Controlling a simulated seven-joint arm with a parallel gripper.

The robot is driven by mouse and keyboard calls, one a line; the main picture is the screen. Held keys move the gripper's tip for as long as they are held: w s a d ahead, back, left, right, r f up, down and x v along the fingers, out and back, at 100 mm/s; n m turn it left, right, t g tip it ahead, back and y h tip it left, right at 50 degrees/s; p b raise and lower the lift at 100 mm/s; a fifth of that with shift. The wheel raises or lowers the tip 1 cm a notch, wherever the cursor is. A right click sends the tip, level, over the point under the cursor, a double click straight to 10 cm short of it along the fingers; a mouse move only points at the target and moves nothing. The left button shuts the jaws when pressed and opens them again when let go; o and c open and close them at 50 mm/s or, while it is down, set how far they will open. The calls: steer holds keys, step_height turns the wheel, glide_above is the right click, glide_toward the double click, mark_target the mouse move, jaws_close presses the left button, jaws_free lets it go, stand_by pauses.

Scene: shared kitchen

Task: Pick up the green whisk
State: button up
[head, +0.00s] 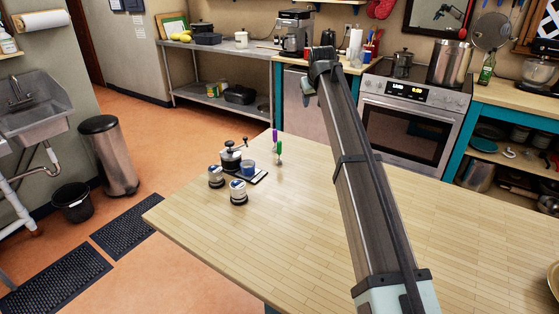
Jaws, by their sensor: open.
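The green whisk (280,149) is a small, thin utensil with a green upper part. It stands about upright on the light wooden table (330,215), near the table's far left edge. A similar purple utensil (275,135) stands just behind it and a little to the left. My arm reaches up from the lower right to a dark joint well above and to the right of the whisk. A pale piece hangs below that joint. I cannot make out gripper fingers, and nothing of mine touches the whisk.
Left of the whisk are a dark grinder with a crank (230,158), a blue cup (249,168) on a dark tray, and two lidded jars (238,192) (216,177). The table's front and middle are clear. A stove (412,115) stands beyond the table.

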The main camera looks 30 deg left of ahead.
mark_target(280, 142)
steer(key=s+a+f+g, duration=0.2)
steer(key=s+a+f, duration=0.1)
steer(key=s, duration=0.3)
steer(key=s+a+f+g, duration=0.1)
steer(key=s+a+f, duration=0.15)
steer(key=s, duration=0.25)
steer(key=shift+h, duration=0.3)
steer(key=x, duration=1.3)
steer(key=shift+w+r, duration=0.1)
steer(key=shift+w, duration=0.1)
jaws_close()
